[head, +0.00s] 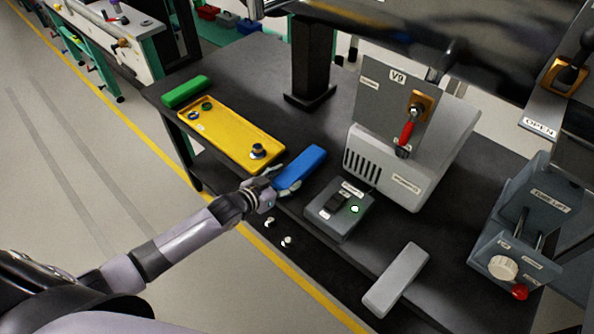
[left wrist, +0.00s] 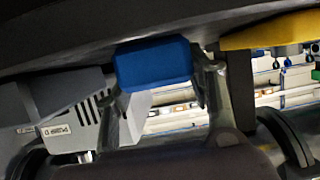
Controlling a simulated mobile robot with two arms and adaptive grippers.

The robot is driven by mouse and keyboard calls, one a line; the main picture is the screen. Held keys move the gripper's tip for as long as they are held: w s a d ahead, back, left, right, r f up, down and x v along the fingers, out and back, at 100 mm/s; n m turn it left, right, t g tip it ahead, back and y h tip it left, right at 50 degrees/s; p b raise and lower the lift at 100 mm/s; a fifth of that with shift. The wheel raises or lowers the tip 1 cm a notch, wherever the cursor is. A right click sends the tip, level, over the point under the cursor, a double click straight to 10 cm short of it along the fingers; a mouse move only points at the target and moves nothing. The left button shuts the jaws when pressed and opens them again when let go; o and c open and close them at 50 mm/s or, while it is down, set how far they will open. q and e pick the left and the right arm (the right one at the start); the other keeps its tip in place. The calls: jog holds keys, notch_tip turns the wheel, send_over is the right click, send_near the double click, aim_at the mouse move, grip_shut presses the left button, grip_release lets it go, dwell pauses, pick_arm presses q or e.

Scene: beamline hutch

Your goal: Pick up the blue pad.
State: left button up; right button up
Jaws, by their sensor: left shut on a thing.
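The blue pad (head: 300,169) is a flat blue block near the front edge of the black table, between the yellow tray and the grey switch box in the head view. My left gripper (head: 273,187) is shut on its near end. In the left wrist view the blue pad (left wrist: 153,64) sits between the two fingers (left wrist: 160,98). I cannot tell whether the pad is lifted or still touching the table. My right gripper is not in view.
A yellow tray (head: 215,130) holding small parts lies left of the pad, with a green pad (head: 186,92) behind it. The switch box (head: 339,208) is close on the right. A grey pad (head: 396,280) lies near the front edge. The V9 unit (head: 385,165) stands behind.

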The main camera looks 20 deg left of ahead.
pick_arm(q)
jog(key=shift+w+r, duration=0.1)
jog(key=shift+r, duration=0.15)
